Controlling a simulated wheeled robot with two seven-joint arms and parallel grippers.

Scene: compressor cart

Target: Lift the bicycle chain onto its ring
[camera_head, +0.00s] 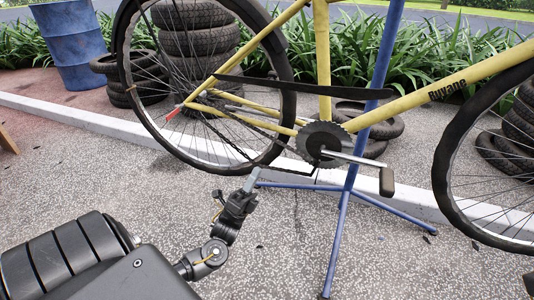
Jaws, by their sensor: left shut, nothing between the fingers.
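A yellow bicycle (325,60) hangs on a blue repair stand. Its dark toothed chainring (321,139) is at the bottom of the frame, with a crank and black pedal (386,181) pointing right. The thin dark chain (283,171) runs from the rear hub and sags below and left of the ring. How it lies against the ring's teeth is too small to tell. My left gripper (251,180) is shut and empty, pointing up just below the sagging chain. I cannot tell whether it touches the chain. My right gripper is not in view.
The blue stand's post (378,75) and spread legs (337,245) are right of my left gripper. The rear wheel (128,80) is above and left. Stacked tyres (198,42), a blue barrel (72,42) and plants stand behind a pale kerb. The speckled ground in front is mostly clear.

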